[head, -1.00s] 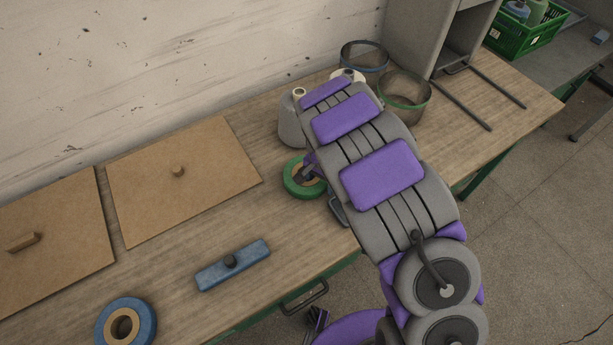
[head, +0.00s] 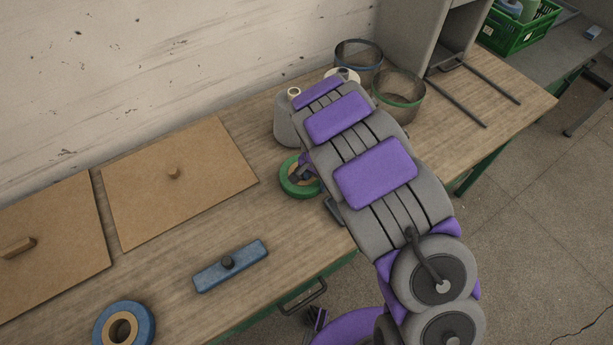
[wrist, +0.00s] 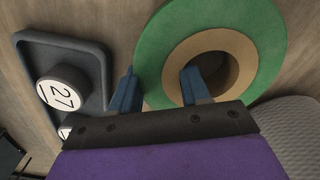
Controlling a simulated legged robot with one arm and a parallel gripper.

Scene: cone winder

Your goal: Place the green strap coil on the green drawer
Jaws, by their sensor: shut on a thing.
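The green strap coil (head: 289,187), a green ring with a tan core, lies flat on the wooden table, partly hidden by my arm. In the wrist view it fills the upper middle (wrist: 165,35). My gripper (wrist: 158,80) is shut on its ring wall, with one blue finger in the core's hole and the other outside the rim. In the head view my gripper (head: 305,172) is mostly hidden behind the arm. A green front with a dark handle (head: 303,296) shows below the table's front edge; I cannot tell whether it is the green drawer.
A dark tray (wrist: 96,50) with a round piece marked 27 lies close left of the coil. A grey cone (head: 287,122) stands behind it. Mesh bins (head: 400,105) stand farther right. A blue block (head: 230,267) and blue coil (head: 149,325) lie front left, with bare table between.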

